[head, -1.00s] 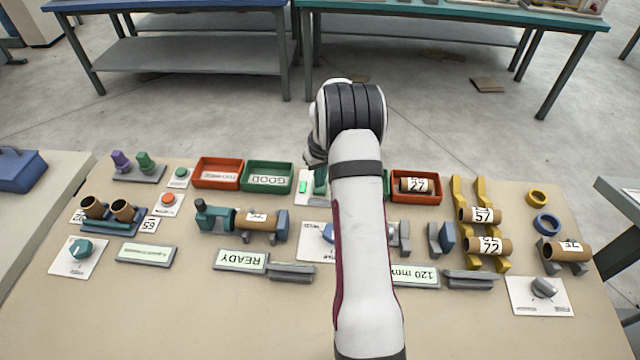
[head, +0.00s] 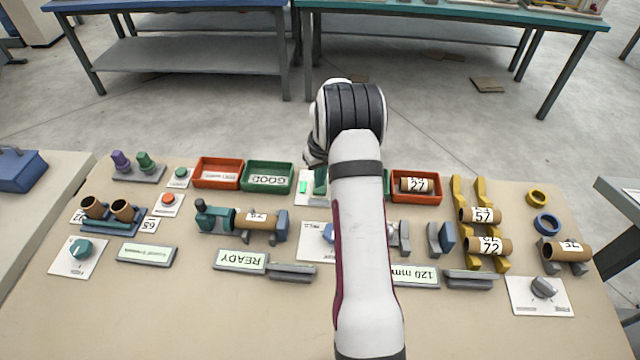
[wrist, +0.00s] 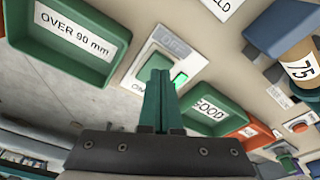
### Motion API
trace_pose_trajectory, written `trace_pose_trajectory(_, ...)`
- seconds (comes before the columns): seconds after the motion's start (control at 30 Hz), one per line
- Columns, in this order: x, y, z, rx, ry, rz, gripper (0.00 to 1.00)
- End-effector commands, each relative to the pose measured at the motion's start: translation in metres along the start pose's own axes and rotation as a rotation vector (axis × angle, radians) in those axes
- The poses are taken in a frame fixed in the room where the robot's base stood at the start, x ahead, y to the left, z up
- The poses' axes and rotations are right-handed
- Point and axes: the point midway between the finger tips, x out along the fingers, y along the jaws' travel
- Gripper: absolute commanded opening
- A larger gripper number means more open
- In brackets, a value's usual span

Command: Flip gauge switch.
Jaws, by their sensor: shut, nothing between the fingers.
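The switch plate (wrist: 190,65) is white, with a green rocker, a lit green lamp (wrist: 180,80) and lettering that looks like OFF at one end and ON at the other. My gripper (wrist: 159,75) is shut and empty, its teal fingers right over the rocker and hiding much of it. I cannot tell whether the fingertips touch it.
A green tray labelled OVER 90 mm (wrist: 75,40) and a green GOOD tray (wrist: 208,112) flank the switch closely. In the head view a red tray (head: 417,200) holds a tube right of my arm. The winder with a tube (head: 258,221) stands nearer, at left.

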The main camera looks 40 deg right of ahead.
Motion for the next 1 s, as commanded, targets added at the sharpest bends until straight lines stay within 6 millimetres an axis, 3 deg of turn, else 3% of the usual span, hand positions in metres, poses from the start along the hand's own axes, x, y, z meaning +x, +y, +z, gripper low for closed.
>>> trace_pose_trajectory(1.0, 0.014, 0.0, 0.002, 0.0, 0.0, 0.0, 0.0)
